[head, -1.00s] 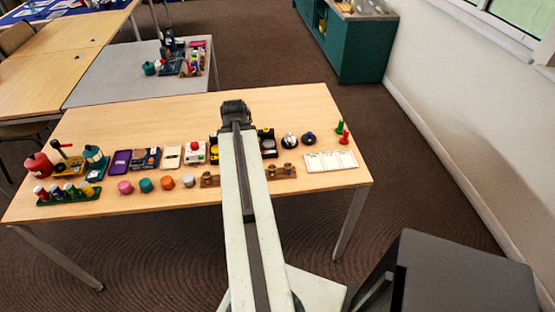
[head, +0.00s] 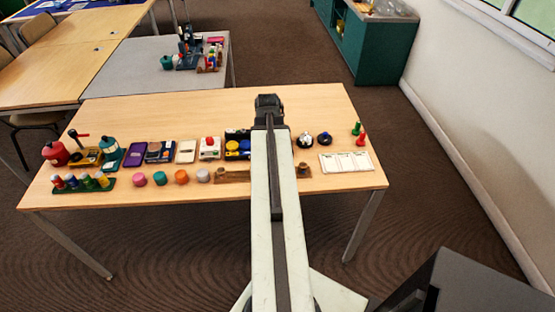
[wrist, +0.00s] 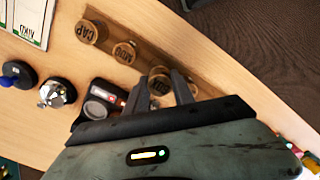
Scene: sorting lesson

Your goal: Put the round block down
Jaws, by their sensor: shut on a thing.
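My gripper (wrist: 159,84) shows in the wrist view, its two dark fingers closed about a round wooden block (wrist: 160,88) with dark lettering. Its letters are partly hidden. Close beyond it, another round wooden top shows, partly covered. A long wooden holder (wrist: 150,40) lies there, with round blocks marked CAP (wrist: 88,31) and another lettered one (wrist: 123,53) on it. Whether the held block touches the holder or table, I cannot tell. In the head view my gripper (head: 268,105) is seen from behind; my arm hides its fingers and the middle of the holder (head: 236,176).
A white three-part tray (head: 345,162) lies at right. Boxes and knobs line the middle; the table's back strip is clear.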

